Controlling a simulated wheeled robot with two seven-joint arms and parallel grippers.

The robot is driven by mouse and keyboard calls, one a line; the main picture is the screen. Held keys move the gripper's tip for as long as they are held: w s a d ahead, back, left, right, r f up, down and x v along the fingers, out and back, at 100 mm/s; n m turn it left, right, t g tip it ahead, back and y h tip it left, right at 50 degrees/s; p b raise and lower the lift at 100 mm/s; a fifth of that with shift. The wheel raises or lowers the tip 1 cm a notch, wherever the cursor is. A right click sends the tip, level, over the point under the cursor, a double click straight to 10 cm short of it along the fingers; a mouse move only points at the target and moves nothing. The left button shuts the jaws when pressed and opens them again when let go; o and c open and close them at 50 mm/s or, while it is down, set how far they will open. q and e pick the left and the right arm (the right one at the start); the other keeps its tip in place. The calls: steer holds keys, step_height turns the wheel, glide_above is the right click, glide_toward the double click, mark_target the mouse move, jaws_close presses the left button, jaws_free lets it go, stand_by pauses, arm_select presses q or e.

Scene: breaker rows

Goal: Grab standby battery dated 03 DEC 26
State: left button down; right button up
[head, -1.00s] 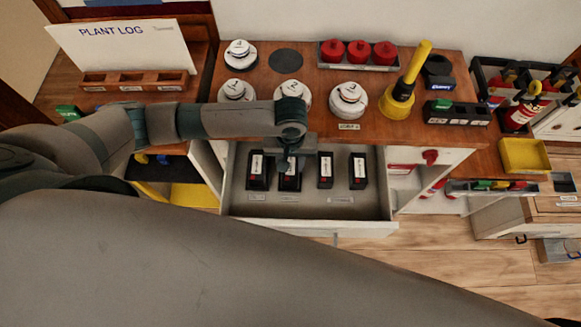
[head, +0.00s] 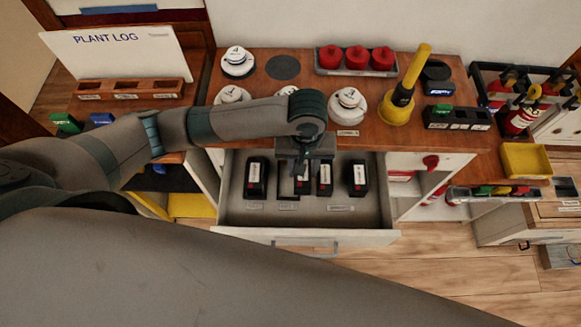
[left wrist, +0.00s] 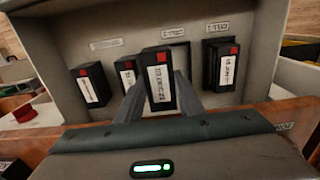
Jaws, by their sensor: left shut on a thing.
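My left gripper (head: 304,172) is shut on a black battery (head: 302,186) with a white label and red corner. The left wrist view shows the held battery (left wrist: 159,80) between the fingers, apparently above the drawer floor. Three similar batteries stand in the open drawer (head: 290,217): one on the left (head: 257,178), one close right of the held one (head: 325,178), and one farther right (head: 358,178). The label dates are too small to read. My right gripper is not in view.
The wooden counter (head: 310,103) above the drawer carries white round detectors (head: 238,62), red domes (head: 357,58) in a tray and a yellow-handled tool (head: 400,95). A yellow bin (head: 525,160) stands at right. The drawer's front strip is clear.

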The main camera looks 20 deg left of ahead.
arm_select(q)
steer(key=s+d+r, duration=0.1)
steer(key=d+r, duration=0.3)
steer(key=d, duration=0.3)
steer(key=shift+s+d+r+b, duration=0.2)
steer(key=shift+s+r+b, duration=0.1)
steer(key=shift+s+b, duration=0.1)
